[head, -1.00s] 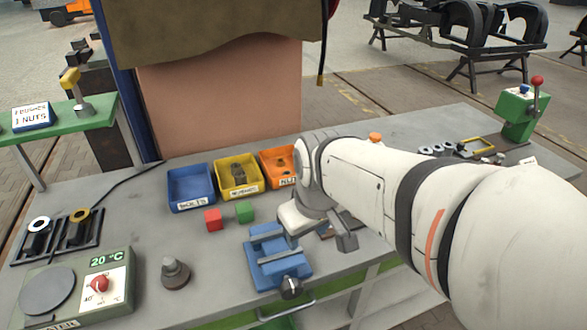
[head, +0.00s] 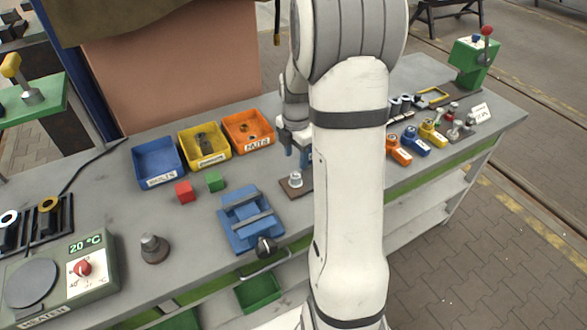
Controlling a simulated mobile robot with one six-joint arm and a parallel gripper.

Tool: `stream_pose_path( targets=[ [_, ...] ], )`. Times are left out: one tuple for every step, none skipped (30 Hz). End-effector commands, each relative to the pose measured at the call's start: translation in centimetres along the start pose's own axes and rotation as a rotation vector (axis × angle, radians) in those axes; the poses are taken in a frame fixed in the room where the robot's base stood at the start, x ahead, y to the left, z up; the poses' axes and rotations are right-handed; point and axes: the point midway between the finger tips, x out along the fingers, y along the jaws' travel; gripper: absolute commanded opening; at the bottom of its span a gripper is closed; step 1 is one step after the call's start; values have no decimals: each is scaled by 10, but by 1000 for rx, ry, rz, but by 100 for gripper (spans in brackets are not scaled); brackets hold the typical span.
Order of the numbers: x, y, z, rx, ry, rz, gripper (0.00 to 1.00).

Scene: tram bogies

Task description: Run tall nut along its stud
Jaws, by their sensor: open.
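A small brown plate (head: 287,188) lies on the bench right of the blue vise. A short silver piece (head: 296,180) stands upright on it, looking like a nut on a stud; nut and stud are too small to tell apart. My gripper (head: 297,156) points down just above and behind this piece, fingers apart and nothing seen between them. They appear clear of the piece. My arm hides the area to the right of the plate.
The blue vise (head: 250,220) is left of the plate. Several coloured tools lie right of my arm. Bare bench lies around the grey cone-shaped piece (head: 153,248).

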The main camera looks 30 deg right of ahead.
Motion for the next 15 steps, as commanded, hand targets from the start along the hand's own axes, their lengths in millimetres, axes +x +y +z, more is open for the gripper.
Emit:
stream_pose_path(
  targets=[
    [6,-1,0,-1,2,-3,49],
    [11,-1,0,0,2,-4,49],
    [17,-1,-1,0,2,-4,49],
    [23,-2,-1,1,3,-6,49],
    [28,-1,-1,1,3,-5,49],
    [34,-1,-1,1,3,-5,49],
    [39,-1,-1,2,2,-4,49],
    [44,-1,-1,2,3,-4,49],
    [49,-1,-1,2,2,-3,49],
    [53,-1,0,2,2,-3,49],
    [56,-1,0,3,2,-3,49],
    [60,-1,0,3,1,-2,49],
    [63,-1,0,3,2,-3,49],
    [65,-1,0,3,1,-2,49],
    [66,-1,0,3,1,-1,49]
  ],
)
